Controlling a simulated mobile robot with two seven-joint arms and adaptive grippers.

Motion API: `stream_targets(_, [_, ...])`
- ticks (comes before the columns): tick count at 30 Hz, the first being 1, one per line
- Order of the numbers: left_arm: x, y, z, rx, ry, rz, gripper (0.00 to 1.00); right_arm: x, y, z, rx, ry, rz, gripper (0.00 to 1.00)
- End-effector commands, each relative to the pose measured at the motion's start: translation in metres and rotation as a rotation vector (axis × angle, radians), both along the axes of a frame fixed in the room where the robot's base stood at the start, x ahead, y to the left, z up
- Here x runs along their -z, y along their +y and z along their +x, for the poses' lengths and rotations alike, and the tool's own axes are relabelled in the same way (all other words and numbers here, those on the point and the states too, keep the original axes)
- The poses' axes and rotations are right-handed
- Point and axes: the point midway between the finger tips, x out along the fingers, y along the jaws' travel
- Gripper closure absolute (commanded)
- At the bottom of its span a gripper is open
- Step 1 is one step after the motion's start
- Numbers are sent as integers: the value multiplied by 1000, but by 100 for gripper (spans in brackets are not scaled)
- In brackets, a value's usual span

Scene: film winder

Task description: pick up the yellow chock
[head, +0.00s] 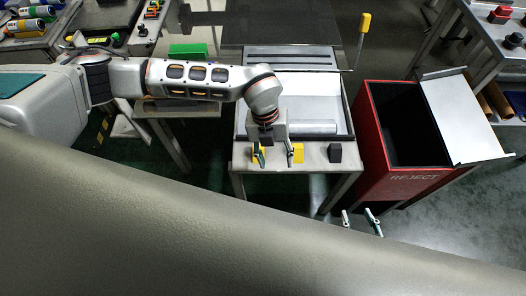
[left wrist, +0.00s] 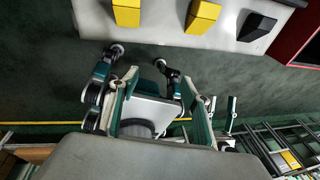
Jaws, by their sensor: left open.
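Two yellow chocks sit on the near strip of the pale table, a left one (head: 257,155) and a right one (head: 298,153). In the left wrist view, the left chock (left wrist: 126,13) and right chock (left wrist: 202,17) show along the top, the left one cut by the edge. My left gripper (head: 275,158) is open and empty, pointing down at the table's front edge. In the head view its fingers partly cover both chocks. In the left wrist view its fingertips (left wrist: 139,57) are apart from both. My right gripper (head: 361,222) shows only its parted fingertips, low in the head view.
A black chock (head: 335,152) stands right of the yellow ones. A silver roller (head: 312,127) lies behind them. A red reject bin (head: 410,182) stands right of the table. A yellow-handled lever (head: 364,22) rises at the table's right side. The floor before the table is clear.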

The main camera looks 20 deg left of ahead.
Motion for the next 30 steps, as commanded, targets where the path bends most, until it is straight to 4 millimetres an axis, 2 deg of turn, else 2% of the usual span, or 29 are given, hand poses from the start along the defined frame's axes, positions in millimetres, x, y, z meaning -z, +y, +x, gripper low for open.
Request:
stream_targets(1, [1, 21, 18, -21, -41, 70, 53, 3, 0, -1, -1, 2, 0, 60])
stream_targets(3, [1, 44, 34, -48, -82, 146, 53, 4, 0, -1, 0, 2, 1, 60])
stream_targets(7, [2, 66, 50, -77, -123, 214, 53, 5, 0, -1, 0, 3, 0, 60])
stream_targets(17, [33, 68, 53, -81, -127, 223, 53, 7, 1, -1, 0, 3, 3, 60])
stream_targets(24, [68, 68, 55, -81, -126, 222, 53, 12, 2, -2, -1, 4, 0, 60])
stream_targets(30, [77, 67, 56, -80, -128, 221, 53, 12, 1, -1, -1, 2, -3, 60])
